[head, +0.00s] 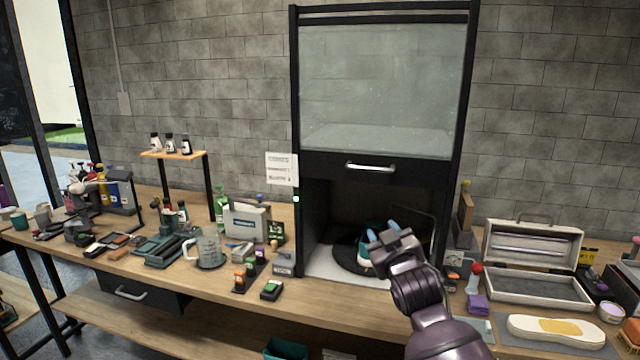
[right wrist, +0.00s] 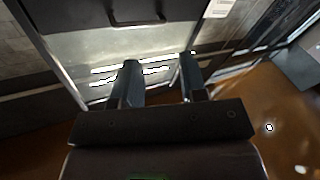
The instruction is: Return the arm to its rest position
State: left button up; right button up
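My right gripper (head: 382,230) is raised in front of the open lower part of the black booth (head: 298,120). Its two blue-tipped fingers are apart with nothing between them. The right wrist view also shows the fingers (right wrist: 158,64) apart and empty, with a pale panel and a dark handled front beyond. Inside the booth, a white and teal object (head: 364,259), perhaps a sneaker, rests on a round black base (head: 343,258). My gripper hides much of it, and I cannot tell whether they are apart in depth. My left gripper is not in view.
The booth's glass door (head: 385,85) is up.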

jog(key=s+d+f+m+g+h, duration=0.1)
jog(key=s+d+f, duration=0.3)
jog(key=s+f, duration=0.7)
jog(key=s+d+f+m+g+h, duration=0.1)
jog(key=s+d+f, duration=0.4)
jog(key=s+f, duration=0.7)
jog(key=s+d+f+m+g+h, duration=0.1)
jog(key=s+d+f+m+g, duration=0.2)
jog(key=s+f, duration=0.8)
jog(key=s+d+g, duration=0.2)
jog(key=s, duration=0.1)
jog(key=shift+s+d+f, duration=0.15)
jog(key=shift+s+f, duration=0.15)
jog(key=shift+f, duration=0.05)
